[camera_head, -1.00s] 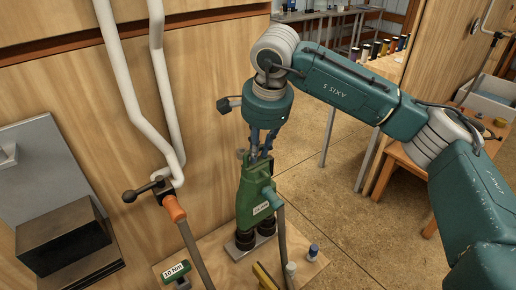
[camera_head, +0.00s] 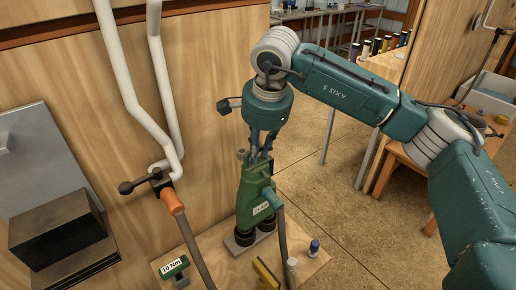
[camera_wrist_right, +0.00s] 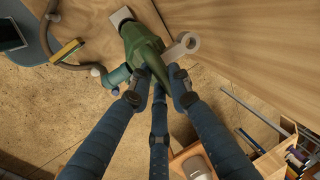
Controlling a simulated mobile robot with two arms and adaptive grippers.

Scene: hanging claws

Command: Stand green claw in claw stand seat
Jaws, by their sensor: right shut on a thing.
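The green claw (camera_head: 252,190) is upright, with a white label and two black round feet at its bottom. The feet are at a grey plate (camera_head: 232,247), seemingly the stand seat, on the wooden top; I cannot tell whether they are fully seated. My right gripper (camera_head: 262,148) is above the claw, pointing down, shut on its narrow upper end. In the right wrist view the claw (camera_wrist_right: 140,40) shows between my blue fingers (camera_wrist_right: 160,92), and the plate (camera_wrist_right: 121,17) lies beyond it. My left gripper is not in view.
A hose (camera_head: 282,235) runs down from the claw's right side. An orange-collared pipe (camera_head: 173,203) hangs to the left. A dark box (camera_head: 60,235) is at left.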

